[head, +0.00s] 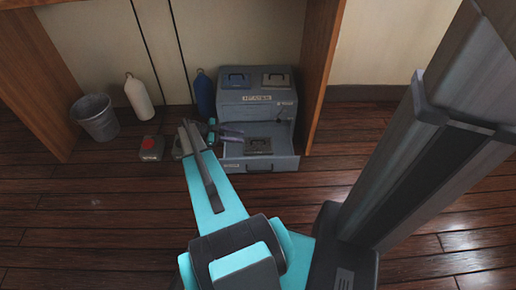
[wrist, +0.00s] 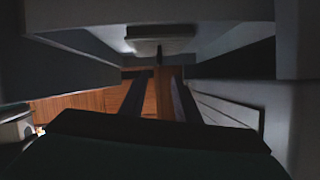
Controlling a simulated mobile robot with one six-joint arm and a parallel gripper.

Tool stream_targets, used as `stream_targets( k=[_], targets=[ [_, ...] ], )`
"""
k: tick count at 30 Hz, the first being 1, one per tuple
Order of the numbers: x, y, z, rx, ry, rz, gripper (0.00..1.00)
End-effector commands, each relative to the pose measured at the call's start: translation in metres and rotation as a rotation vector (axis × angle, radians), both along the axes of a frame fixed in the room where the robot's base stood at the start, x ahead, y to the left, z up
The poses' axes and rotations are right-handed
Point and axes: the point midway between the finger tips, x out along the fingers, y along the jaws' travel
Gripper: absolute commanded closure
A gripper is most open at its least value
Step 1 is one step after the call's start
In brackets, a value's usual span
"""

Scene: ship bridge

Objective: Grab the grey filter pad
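A flat grey item that looks like the filter pad (head: 258,146) lies in the open lower drawer of a grey-blue cabinet in the head view. Another grey-brown flat piece (head: 276,79) and a blue-grey one (head: 236,79) sit on the cabinet's top. I cannot tell for sure which one is the grey filter pad. My gripper (head: 231,132) is at the drawer's left side, left of the item in it. In the wrist view, my gripper (wrist: 158,98) has its dark fingers apart with nothing between them. A pale grey block (wrist: 160,40) is ahead of them.
The cabinet (head: 256,111) stands between wooden side panels, with its drawer (head: 262,166) pulled out. To its left are a blue bottle (head: 204,95), a white bottle (head: 138,99), a grey bin (head: 96,117) and a box with a red top (head: 151,145). The floor in front is clear.

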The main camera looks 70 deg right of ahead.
Motion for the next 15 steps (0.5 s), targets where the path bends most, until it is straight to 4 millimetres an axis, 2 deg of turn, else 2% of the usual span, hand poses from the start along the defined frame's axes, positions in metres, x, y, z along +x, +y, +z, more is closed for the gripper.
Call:
stream_targets(
  k=[9, 15],
  targets=[
    [-0.038, -0.017, -0.019, 0.001, 0.0, -0.001, 0.71],
    [-0.045, -0.021, -0.021, 0.001, 0.0, 0.0, 0.71]
  ],
)
